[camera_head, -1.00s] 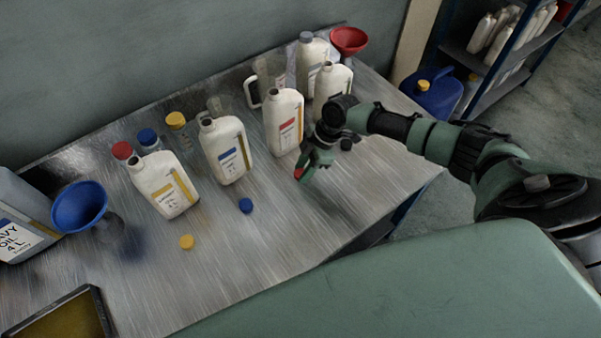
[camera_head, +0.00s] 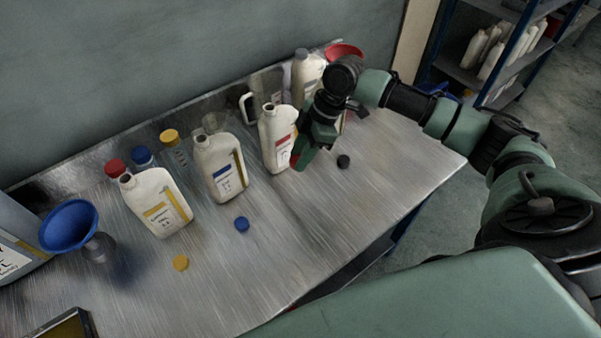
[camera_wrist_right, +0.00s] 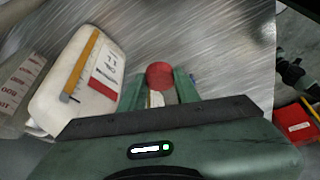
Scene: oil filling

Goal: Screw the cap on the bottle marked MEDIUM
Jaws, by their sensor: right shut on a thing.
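My right gripper (camera_head: 298,160) is shut on a red cap (camera_wrist_right: 160,74), just right of the red-labelled white bottle (camera_head: 273,148). In the right wrist view the cap sits between the fingertips, and that bottle (camera_wrist_right: 80,77) is to the left, apart from it. The bottle stands upright, its mouth uncapped. A blue-labelled bottle (camera_head: 212,172) and a yellow-labelled bottle (camera_head: 150,215) stand left of it, also uncapped. I cannot read which label says MEDIUM. My left gripper is not in view.
A blue cap (camera_head: 241,224), a yellow cap (camera_head: 180,263) and a dark cap (camera_head: 343,161) lie on the metal table (camera_head: 300,240). Jars and a jug (camera_head: 265,85) stand behind the bottles.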

